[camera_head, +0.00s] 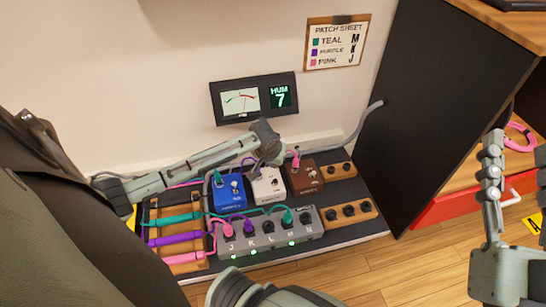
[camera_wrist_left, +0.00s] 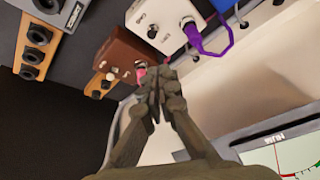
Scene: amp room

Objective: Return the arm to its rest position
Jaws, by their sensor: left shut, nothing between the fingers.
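My left arm comes in from the left over the pedals. Its gripper (camera_head: 270,152) is shut and empty, above and behind the white pedal (camera_head: 268,186). In the left wrist view the closed fingertips (camera_wrist_left: 158,80) overlap a pink plug on the brown pedal (camera_wrist_left: 122,55); I cannot tell whether they touch. My right gripper (camera_head: 516,148) is at the right edge, its fingers apart, partly cut off. Pink, purple and teal plugs stand in the grey patch box (camera_head: 267,238), at J, K and the fourth socket. Several green lights glow on its front.
The blue pedal (camera_head: 228,193) and wooden socket strips (camera_head: 349,212) share the board. A meter (camera_head: 253,99) reading HUM 7 and a patch sheet (camera_head: 336,43) are on the wall behind. A black cabinet side (camera_head: 425,100) stands right. Floor (camera_head: 400,265) in front is clear.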

